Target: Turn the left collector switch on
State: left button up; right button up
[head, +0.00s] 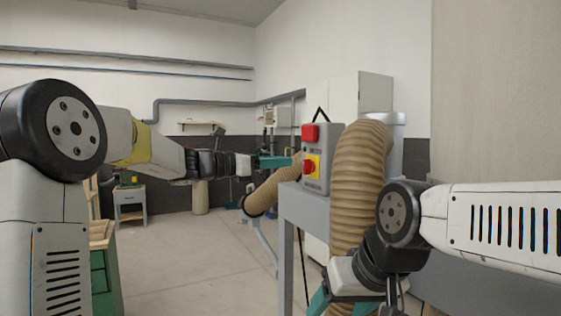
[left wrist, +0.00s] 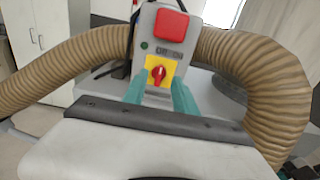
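The collector's grey switch box (head: 316,150) stands at mid-right in the head view. It has a red cap (head: 310,133) on top and a red rotary switch (head: 308,167) on a yellow plate below. My left gripper (head: 277,162) points at the box from the left, close to the rotary switch. In the left wrist view, the red knob (left wrist: 158,74) shows beyond and between the two teal fingertips (left wrist: 160,94), which are apart. Contact cannot be told. My right gripper (head: 343,303) hangs low with its teal fingers spread; their tips are cut off by the frame.
A thick ribbed tan hose (head: 360,170) rises right beside the box, and it also curves around both sides in the left wrist view (left wrist: 255,75). A white cabinet (head: 350,95) stands behind. A small workbench (head: 130,203) is far left. The middle floor is clear.

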aim_at(308, 167)
pick_arm(q)
jog(key=x, duration=0.7)
jog(key=shift+d, duration=0.25)
jog(key=shift+c, duration=0.2)
grip_shut()
